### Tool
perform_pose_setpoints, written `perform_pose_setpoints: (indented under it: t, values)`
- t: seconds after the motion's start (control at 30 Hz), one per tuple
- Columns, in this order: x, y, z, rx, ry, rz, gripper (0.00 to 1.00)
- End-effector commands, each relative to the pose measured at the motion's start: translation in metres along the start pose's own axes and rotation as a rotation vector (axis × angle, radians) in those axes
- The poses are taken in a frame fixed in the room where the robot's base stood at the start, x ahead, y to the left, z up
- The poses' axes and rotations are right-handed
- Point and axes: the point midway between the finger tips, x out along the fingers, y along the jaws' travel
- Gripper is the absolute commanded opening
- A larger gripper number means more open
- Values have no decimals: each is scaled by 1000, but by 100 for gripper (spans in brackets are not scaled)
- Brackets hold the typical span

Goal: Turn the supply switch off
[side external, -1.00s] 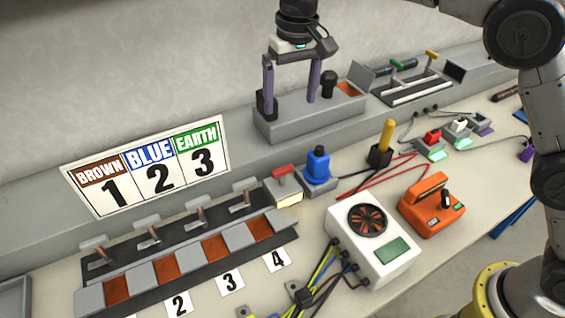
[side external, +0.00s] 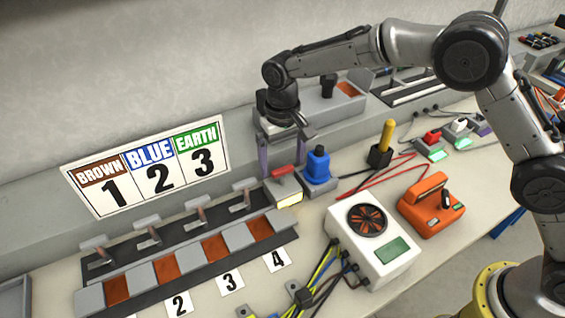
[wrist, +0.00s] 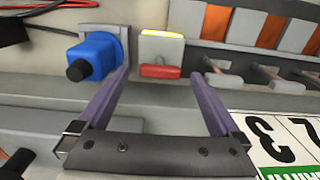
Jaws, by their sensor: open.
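A grey switch box with a red handle (side external: 283,171) and a lit yellow front panel (side external: 289,199) stands at the right end of the row of levers. I take it for the supply switch, though no label is readable. In the wrist view the red handle (wrist: 159,71) lies between my fingertips, with the yellow panel (wrist: 162,33) beyond it. My gripper (side external: 284,163) is open and empty, just behind and above the red handle. Its purple fingers (wrist: 158,76) straddle the handle in the picture; I cannot tell whether they touch it.
A blue plug-like part with a black top (side external: 317,164) stands close right of the switch. Grey-handled levers (side external: 198,214) run to the left. A numbered sign (side external: 146,166) leans behind. A white fan unit (side external: 366,243) and orange device (side external: 431,205) stand to the right.

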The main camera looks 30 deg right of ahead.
Motion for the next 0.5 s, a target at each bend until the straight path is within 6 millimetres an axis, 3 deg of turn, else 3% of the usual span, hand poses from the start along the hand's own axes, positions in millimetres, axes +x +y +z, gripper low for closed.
perform_pose_setpoints:
  t: [0.2, 0.47, 0.5]
  values:
    - [12, 0, 0, 0, 1, 0, 100]
    - [13, 0, 0, 0, 1, -1, 100]
    - [13, 0, 0, 0, 1, 0, 93]
